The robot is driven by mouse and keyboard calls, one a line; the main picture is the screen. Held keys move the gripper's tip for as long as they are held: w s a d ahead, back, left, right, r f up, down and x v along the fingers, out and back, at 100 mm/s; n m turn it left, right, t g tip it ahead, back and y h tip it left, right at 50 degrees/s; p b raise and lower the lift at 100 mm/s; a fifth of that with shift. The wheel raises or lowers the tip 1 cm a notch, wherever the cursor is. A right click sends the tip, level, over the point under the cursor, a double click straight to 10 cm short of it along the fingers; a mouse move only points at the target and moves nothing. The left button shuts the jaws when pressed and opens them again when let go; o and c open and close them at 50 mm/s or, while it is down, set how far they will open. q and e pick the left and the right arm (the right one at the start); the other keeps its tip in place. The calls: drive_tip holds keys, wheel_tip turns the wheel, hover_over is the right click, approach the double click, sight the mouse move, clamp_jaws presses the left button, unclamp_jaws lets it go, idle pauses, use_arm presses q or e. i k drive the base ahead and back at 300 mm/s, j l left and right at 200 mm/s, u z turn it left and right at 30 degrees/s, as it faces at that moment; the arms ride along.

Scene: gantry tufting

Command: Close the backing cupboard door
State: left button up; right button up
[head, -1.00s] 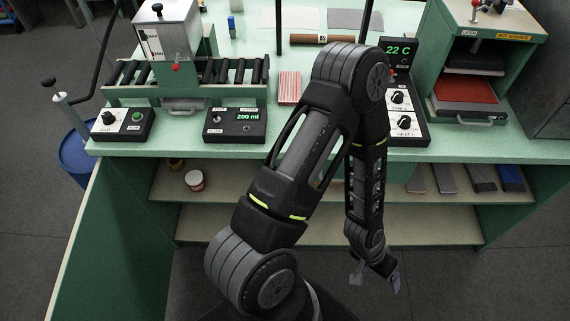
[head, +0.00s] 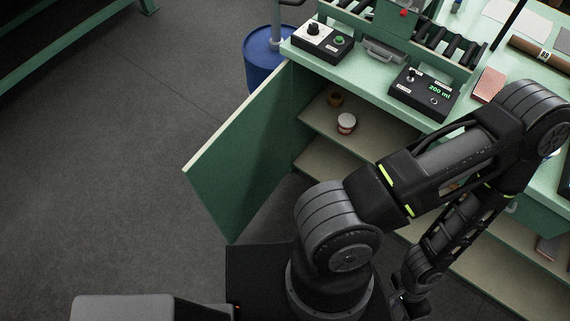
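The backing cupboard door (head: 245,155) is a green panel with a pale top edge. It stands wide open, swung outward from the left end of the green bench cupboard. Its free edge points to the lower left, over the floor. The open cupboard shows pale shelves (head: 375,140) with a small white-and-red jar (head: 346,123). My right gripper is out of view.
A blue drum (head: 262,62) stands on the floor behind the door, by the bench's left end. The grey floor left of the door is clear.

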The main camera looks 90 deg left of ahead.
sight(236, 171)
drive_tip(key=k+j+u, duration=0.4)
drive_tip(key=k+j, duration=0.25)
drive_tip(key=k+j+u, duration=0.45)
drive_tip(key=k+j, duration=0.2)
drive_tip(key=j, duration=0.2)
drive_tip(key=k+j+u, duration=0.2)
drive_tip(key=j, duration=0.3)
drive_tip(key=k+j, duration=0.1)
drive_tip(key=j, duration=0.3)
drive_tip(key=u, duration=0.05)
